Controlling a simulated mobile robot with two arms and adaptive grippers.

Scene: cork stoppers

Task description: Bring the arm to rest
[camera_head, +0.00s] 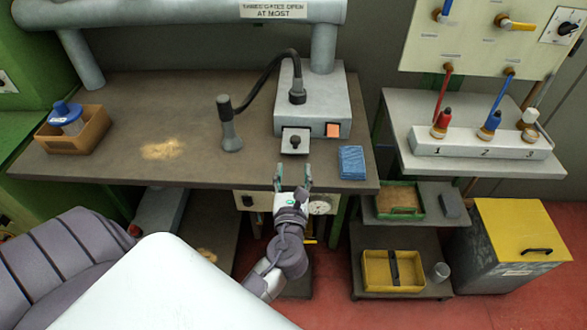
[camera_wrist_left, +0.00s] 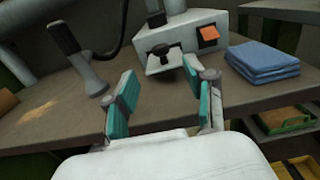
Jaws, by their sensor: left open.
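My left gripper (camera_head: 293,178) is at the front edge of the workbench (camera_head: 110,120), in front of a grey machine (camera_head: 312,100). Its two teal-padded fingers stand apart with nothing between them; they also show in the left wrist view (camera_wrist_left: 160,100). A small metal plate with a black knob (camera_head: 295,141) sits at the machine's front, just beyond the fingertips and apart from them. My right gripper is not in view.
A folded blue cloth (camera_head: 351,163) lies right of the gripper. A grey handheld nozzle on a black hose (camera_head: 229,125) stands to the left. Sawdust (camera_head: 162,149) and a wooden box (camera_head: 72,132) are farther left. At right are shelves, a numbered bottle rack (camera_head: 480,142) and a yellow-lidded bin (camera_head: 515,240).

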